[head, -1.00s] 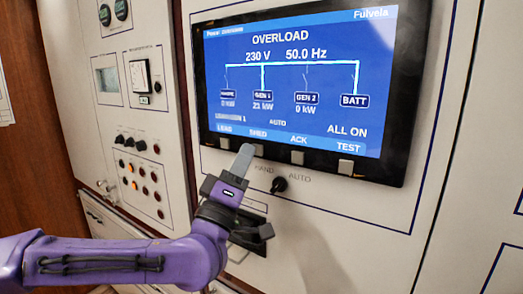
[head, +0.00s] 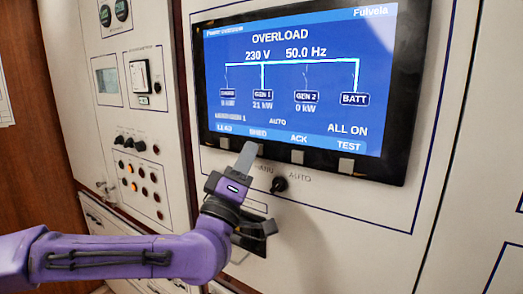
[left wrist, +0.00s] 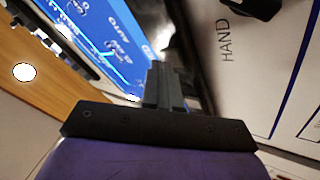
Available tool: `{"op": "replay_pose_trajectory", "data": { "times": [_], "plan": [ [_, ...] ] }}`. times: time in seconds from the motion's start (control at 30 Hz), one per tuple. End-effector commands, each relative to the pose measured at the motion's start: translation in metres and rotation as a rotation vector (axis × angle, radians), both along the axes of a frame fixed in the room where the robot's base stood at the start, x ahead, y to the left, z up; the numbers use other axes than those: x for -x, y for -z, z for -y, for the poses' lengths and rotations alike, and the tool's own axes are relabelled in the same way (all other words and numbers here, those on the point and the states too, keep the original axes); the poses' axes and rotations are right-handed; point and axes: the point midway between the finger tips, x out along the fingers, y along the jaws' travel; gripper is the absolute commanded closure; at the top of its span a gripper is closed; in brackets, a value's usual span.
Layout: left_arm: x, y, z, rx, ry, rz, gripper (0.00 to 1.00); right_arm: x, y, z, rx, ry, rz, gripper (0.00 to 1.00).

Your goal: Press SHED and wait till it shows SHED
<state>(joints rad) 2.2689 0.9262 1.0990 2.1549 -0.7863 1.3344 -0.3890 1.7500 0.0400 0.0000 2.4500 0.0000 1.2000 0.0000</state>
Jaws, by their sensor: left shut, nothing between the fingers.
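The panel screen (head: 290,85) is blue and reads OVERLOAD, 230 V, 50.0 Hz and ALL ON. Its bottom row carries soft labels, with the SHED label (head: 258,134) second from the left. Below the labels is a row of grey buttons in the black bezel. My left gripper (head: 247,150) is shut and empty, its fingertips at the button under SHED and hiding it; I cannot tell whether they touch it. In the left wrist view the shut fingers (left wrist: 162,85) point to the bezel, with the screen to the left. My right gripper is out of view.
A black rotary knob (head: 279,185) marked HAND and AUTO sits just below the bezel, right of my fingers. The ACK button (head: 297,157) and TEST button (head: 346,166) are to the right. A left panel (head: 137,185) holds small knobs and lamps.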

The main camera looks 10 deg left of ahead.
Motion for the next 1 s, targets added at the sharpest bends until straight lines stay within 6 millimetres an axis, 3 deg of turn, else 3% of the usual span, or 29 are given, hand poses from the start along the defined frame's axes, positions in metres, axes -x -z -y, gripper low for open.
{"op": "replay_pose_trajectory", "data": {
  "times": [0.63, 1.0],
  "plan": [
    [-0.004, 0.0, 0.001, 0.0, 0.0, 0.0, 1.0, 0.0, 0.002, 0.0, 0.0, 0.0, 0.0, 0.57],
    [0.011, 0.001, -0.004, 0.001, 0.001, 0.0, 1.0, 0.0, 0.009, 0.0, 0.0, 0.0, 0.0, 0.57]
  ]
}}
